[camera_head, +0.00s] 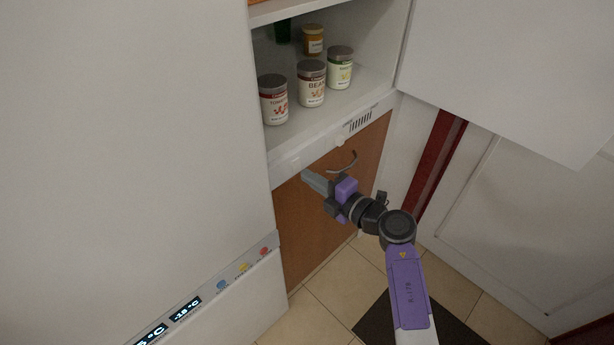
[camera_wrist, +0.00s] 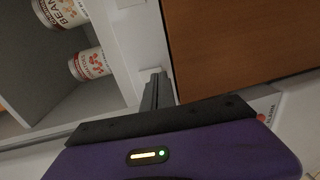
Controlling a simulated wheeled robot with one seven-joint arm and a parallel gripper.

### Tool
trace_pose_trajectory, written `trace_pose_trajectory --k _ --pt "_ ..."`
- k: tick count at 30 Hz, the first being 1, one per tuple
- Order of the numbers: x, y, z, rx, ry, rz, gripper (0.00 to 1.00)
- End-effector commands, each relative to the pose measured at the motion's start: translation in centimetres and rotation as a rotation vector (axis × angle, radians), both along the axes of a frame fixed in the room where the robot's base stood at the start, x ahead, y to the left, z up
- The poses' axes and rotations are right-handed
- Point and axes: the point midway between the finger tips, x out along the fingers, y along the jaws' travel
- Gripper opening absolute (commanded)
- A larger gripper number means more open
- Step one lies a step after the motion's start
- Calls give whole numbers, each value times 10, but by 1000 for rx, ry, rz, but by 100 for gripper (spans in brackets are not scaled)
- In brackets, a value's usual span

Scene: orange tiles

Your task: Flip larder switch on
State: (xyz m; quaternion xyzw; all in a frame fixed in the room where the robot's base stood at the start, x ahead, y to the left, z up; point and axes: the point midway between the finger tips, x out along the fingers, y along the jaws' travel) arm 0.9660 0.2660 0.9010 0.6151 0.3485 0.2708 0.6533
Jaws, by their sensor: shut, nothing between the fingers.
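Below the open larder shelf runs a white front strip (camera_head: 318,148). It bears a small pale square switch plate (camera_head: 295,163) near its left end and another pale plate (camera_head: 339,140) further right. I cannot tell whether either is on. My gripper (camera_head: 306,176) is shut and empty, its fingertips just below and right of the left plate. In the wrist view, my gripper's fingers (camera_wrist: 157,74) point at the left plate (camera_wrist: 152,53), with the tips very near its lower edge. I cannot tell whether they touch. The right plate (camera_wrist: 128,3) is cut off at the top edge.
Several cans and jars stand on the shelf, with a tomato can (camera_head: 273,100) and a beans can (camera_head: 311,84) in front. A brown panel (camera_head: 315,225) lies below the strip. The fridge front (camera_head: 130,130) with lit displays stands left. A white door (camera_head: 520,75) hangs open right.

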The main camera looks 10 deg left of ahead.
Motion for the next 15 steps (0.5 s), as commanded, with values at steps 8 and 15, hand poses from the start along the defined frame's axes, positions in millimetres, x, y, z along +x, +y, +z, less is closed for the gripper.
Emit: trace_pose_trajectory --k 8,15 --pt "10 12 -2 1 1 0 0" --pt "10 12 -2 0 0 0 0"
